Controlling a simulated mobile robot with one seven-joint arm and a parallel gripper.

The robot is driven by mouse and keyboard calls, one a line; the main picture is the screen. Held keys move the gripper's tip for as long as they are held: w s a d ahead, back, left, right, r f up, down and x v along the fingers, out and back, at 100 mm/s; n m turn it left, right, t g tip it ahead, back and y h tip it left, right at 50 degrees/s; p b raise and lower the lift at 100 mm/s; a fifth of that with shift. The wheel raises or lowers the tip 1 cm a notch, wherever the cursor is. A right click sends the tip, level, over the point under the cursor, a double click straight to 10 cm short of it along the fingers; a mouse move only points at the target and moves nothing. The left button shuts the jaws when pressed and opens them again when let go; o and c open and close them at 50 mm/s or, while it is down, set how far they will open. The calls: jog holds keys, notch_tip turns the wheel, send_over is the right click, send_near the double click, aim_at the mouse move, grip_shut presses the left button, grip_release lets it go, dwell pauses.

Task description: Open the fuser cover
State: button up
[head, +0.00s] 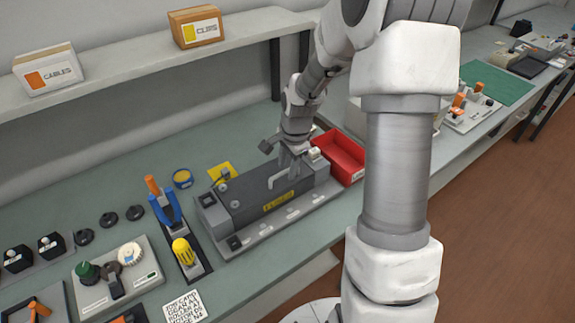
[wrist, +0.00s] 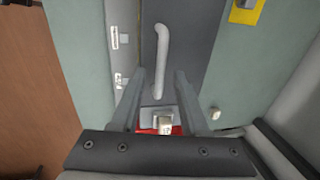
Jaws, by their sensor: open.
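The fuser unit is a long grey box on a light base in the middle of the bench. Its dark cover (head: 248,197) lies flat and shut, with a yellow label on the front. A pale bar handle (head: 279,179) stands on the cover; it also shows in the wrist view (wrist: 161,62). My gripper (head: 290,160) is open above the unit's right part, close to the handle. In the wrist view my gripper (wrist: 159,74) has a finger on each side of the handle's near end, apart from it in the picture. I cannot tell the height gap.
A red bin (head: 343,150) stands right behind the unit. A tool holder (head: 190,256) with blue pliers and a yellow-handled tool stands to the left. A yellow pad (head: 222,172) and a blue-and-yellow roll (head: 182,178) lie behind. A shelf (head: 130,60) runs above the bench.

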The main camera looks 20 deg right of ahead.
grip_shut()
dwell(1.4)
